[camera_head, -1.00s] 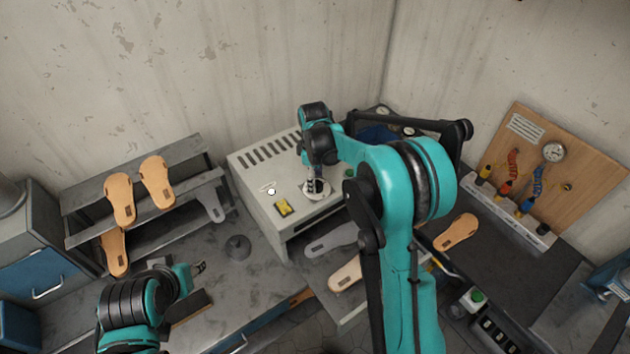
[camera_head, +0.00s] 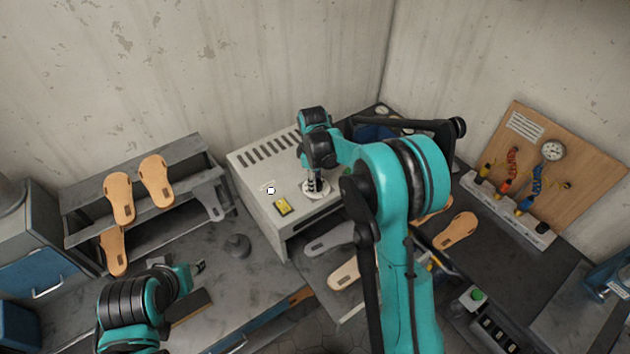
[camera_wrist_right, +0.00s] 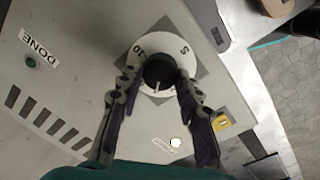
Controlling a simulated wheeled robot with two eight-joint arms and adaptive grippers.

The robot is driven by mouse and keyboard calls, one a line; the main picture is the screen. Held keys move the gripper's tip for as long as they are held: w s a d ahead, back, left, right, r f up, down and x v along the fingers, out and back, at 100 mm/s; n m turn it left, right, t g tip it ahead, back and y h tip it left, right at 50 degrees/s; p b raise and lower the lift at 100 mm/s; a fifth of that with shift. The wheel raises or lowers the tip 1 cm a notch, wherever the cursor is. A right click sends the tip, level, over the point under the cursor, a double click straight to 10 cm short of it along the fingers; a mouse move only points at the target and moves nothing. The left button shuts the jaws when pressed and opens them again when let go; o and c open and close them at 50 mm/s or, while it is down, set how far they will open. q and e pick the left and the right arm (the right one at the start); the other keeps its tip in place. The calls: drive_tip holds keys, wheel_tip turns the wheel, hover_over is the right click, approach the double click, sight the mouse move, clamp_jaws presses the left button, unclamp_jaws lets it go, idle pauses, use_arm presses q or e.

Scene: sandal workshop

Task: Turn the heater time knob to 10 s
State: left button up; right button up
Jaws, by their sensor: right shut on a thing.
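The heater is a pale grey box (camera_head: 262,205) in the middle of the head view. Its time knob (camera_wrist_right: 160,72) is black and sits on a white dial (camera_wrist_right: 143,47) marked 10 at upper left and 5 at upper right in the right wrist view. A small light mark shows at the knob's lower edge there. My right gripper (camera_wrist_right: 158,80) is shut on the knob, with one finger on each side; in the head view it (camera_head: 312,186) points down onto the dial. My left gripper (camera_head: 200,267) is over the bench at lower left, its jaws too small to judge.
A yellow switch (camera_head: 282,207) and a white round button (camera_head: 271,190) are on the heater top near the dial. A rack (camera_head: 180,150) with tan soles stands left. A tool board (camera_head: 535,150) stands right. Loose soles lie in front of the heater.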

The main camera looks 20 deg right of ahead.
drive_tip(key=shift+f+m+b, duration=0.15)
drive_tip(key=shift+m+b, duration=0.7)
drive_tip(key=shift+m, duration=0.35)
drive_tip(key=m+b, duration=0.1)
drive_tip(key=m, duration=0.1)
drive_tip(key=shift+m, duration=0.3)
drive_tip(key=m+b, duration=0.2)
drive_tip(key=m, duration=0.4)
drive_tip(key=shift+w+d+g+b, duration=0.1)
drive_tip(key=shift+w+g+b, duration=0.05)
drive_tip(key=shift+g+b, duration=0.2)
drive_tip(key=m+b, duration=0.1)
drive_tip(key=m, duration=0.5)
drive_tip(key=shift+d+m+b, duration=0.1)
drive_tip(key=shift+m+b, duration=0.25)
drive_tip(key=shift+m, duration=0.05)
drive_tip(key=m, duration=0.5)
drive_tip(key=shift+d+m+g+b, duration=0.1)
drive_tip(key=shift+m+g+b, duration=0.2)
drive_tip(key=shift+b, duration=0.1)
drive_tip(key=o, duration=1.2)
drive_tip(key=shift+c, duration=0.2)
